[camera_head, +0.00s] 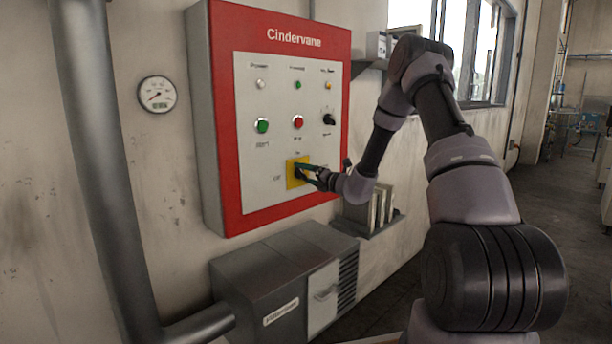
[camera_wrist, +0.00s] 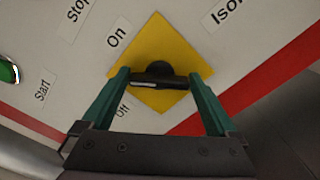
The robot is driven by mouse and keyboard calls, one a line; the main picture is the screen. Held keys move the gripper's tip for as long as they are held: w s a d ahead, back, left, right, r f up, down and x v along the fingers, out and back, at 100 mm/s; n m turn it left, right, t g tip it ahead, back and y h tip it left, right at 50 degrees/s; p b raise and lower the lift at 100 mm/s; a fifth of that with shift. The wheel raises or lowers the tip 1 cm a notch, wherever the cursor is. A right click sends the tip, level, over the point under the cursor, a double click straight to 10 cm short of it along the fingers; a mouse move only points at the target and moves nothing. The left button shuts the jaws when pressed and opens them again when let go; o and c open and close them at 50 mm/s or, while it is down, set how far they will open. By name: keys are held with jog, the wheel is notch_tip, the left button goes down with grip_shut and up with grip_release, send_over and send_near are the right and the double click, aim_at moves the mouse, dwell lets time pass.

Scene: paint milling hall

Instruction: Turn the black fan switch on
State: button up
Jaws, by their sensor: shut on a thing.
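My gripper (camera_head: 312,174) is at the yellow square plate (camera_head: 291,182) low on the control panel. In the wrist view my gripper (camera_wrist: 158,82) has its green fingers on either side of the black handle (camera_wrist: 158,69) on the yellow plate (camera_wrist: 178,38), shut on it. "On" and "Off" labels stand by the plate's left corners there, and a label starting "Isol" is at upper right. The fingers partly hide the handle; I cannot tell which label it points to. A separate black knob (camera_head: 329,119) is higher on the panel, apart from my gripper; its labels are unreadable.
A green button (camera_head: 262,126) and a red button (camera_head: 298,122) sit above the plate, with small lamps higher up. A grey cabinet (camera_head: 278,262) stands below the panel. A shelf with binders (camera_head: 372,212) is to the right. A pipe (camera_head: 98,150) runs down the left.

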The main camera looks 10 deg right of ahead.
jog(key=shift+f+m, duration=0.2)
jog(key=shift+m, duration=3.4)
jog(key=shift+d, duration=0.1)
jog(key=o, duration=1)
jog(key=v, duration=1)
jog(key=shift+s+d, duration=0.2)
jog(key=shift+s, duration=0.15)
